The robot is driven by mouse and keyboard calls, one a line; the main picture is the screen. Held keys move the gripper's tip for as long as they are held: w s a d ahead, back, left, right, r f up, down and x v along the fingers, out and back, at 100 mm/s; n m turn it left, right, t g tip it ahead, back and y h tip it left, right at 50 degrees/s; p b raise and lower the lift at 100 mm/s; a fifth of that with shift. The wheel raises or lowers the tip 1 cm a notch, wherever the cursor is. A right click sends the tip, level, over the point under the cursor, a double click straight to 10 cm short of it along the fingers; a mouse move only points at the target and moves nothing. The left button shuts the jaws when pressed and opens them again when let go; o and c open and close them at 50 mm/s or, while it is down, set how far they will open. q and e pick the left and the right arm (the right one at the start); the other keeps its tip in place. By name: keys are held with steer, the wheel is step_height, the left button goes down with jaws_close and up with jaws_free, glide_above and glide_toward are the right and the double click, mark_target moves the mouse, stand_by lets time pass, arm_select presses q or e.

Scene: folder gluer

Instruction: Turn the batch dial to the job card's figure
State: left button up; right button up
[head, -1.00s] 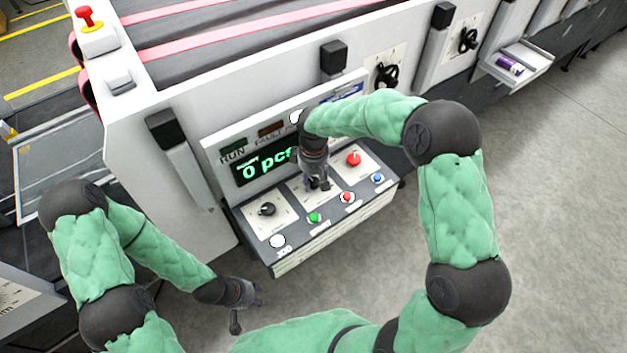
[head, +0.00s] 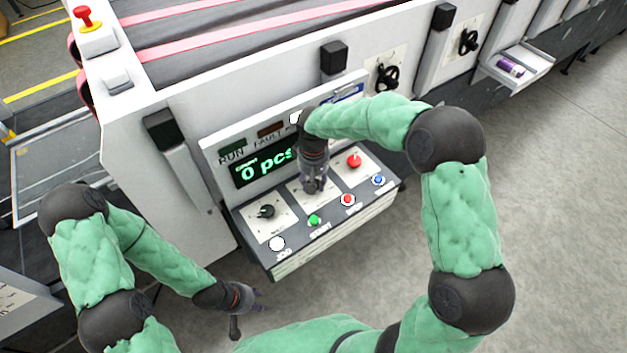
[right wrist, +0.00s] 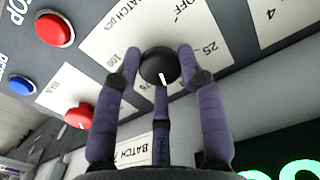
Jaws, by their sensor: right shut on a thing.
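The black round batch dial (right wrist: 159,66) sits on a white plate (right wrist: 110,40) printed BATCH, OFF, 25 and 100. Its white pointer faces the bottom of the right wrist view; the figure beside it is partly hidden by a finger. My right gripper (right wrist: 160,72) is shut on the dial, its purple fingers around it; in the head view it (head: 312,188) covers the dial. A white card (right wrist: 135,150) reading BATCH is partly behind a finger; its figure is not readable. The display (head: 265,167) reads 0 pcs. My left gripper (head: 258,298) is open and empty, low in front of the panel.
Another black knob (head: 266,211) is left of the batch dial. Green (head: 314,221), red (head: 348,199), blue (head: 378,180) and white (head: 277,244) buttons line the front edge. Floor at right is clear.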

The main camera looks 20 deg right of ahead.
steer(key=o, duration=1.1)
steer(key=shift+o, duration=0.2)
step_height(320, 180, up, 12)
